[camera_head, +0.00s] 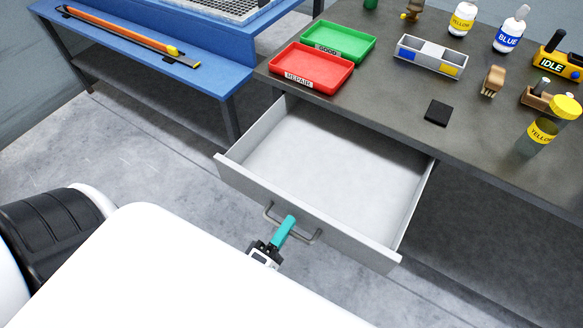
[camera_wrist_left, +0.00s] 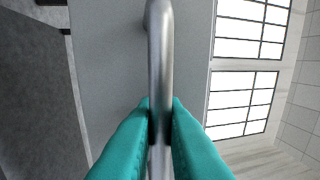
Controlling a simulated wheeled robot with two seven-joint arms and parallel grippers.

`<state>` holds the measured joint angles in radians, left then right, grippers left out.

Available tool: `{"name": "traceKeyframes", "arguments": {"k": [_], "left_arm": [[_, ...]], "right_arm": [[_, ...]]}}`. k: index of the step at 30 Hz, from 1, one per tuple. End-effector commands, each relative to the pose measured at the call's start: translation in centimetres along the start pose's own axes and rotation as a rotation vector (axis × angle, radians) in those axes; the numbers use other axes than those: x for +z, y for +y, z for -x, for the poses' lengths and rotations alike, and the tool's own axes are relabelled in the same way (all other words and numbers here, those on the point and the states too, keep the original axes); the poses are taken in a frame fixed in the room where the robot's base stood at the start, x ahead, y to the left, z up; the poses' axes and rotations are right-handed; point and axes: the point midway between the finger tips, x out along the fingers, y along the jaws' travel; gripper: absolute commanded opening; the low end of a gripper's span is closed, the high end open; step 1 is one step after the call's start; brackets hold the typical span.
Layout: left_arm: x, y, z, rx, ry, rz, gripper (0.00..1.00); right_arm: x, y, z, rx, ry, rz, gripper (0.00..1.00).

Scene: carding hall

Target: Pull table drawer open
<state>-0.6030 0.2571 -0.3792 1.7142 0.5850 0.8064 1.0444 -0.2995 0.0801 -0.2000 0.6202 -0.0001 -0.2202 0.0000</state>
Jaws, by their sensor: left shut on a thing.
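The table drawer (camera_head: 335,168) is grey, stands well out from under the dark table (camera_head: 390,105), and looks empty inside. Its front carries a bar handle (camera_head: 312,238). My left gripper (camera_head: 287,225), with teal fingers, is shut on the handle near its middle. In the left wrist view the metal handle (camera_wrist_left: 160,60) runs upright between the two teal fingertips (camera_wrist_left: 160,118), against the grey drawer front (camera_wrist_left: 110,60). My right gripper shows in neither view.
On the table are a red tray (camera_head: 312,88), a green tray (camera_head: 338,57), a divided grey box (camera_head: 432,48), a black pad (camera_head: 438,112) and several bottles. A blue bench (camera_head: 215,75) stands at the left. Bare floor (camera_head: 130,140) lies left of the drawer.

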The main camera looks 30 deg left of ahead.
Motion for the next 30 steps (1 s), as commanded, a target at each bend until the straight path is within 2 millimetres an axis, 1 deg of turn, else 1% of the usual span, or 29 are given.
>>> {"name": "traceKeyframes", "arguments": {"k": [9, 10, 12, 13, 20, 23, 26, 30], "left_arm": [[0.0, 0.1, 0.1, 0.001, 0.001, -0.001, 0.0], [0.0, 0.1, 0.1, 0.001, 0.001, -0.001, 0.15], [0.0, 0.1, 0.0, 0.001, 0.001, -0.001, 0.27], [0.0, 0.0, 0.0, 0.001, 0.001, -0.001, 0.29], [0.0, 0.0, 0.0, 0.0, 0.0, 0.0, 0.29], [0.0, 0.1, 0.4, 0.002, 0.001, 0.0, 0.29], [0.0, 0.2, 1.6, 0.003, 0.001, 0.0, 0.29], [-0.1, 0.4, 4.4, 0.006, 0.003, -0.001, 0.29]], "right_arm": [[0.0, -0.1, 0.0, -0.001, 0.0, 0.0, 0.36], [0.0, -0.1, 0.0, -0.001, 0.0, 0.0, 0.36], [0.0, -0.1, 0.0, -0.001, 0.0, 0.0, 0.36], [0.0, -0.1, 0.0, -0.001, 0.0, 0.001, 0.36], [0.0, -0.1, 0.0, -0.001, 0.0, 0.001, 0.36], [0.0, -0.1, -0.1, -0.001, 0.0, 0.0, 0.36], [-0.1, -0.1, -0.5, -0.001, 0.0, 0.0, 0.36], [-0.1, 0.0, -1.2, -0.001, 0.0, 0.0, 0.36]]}}
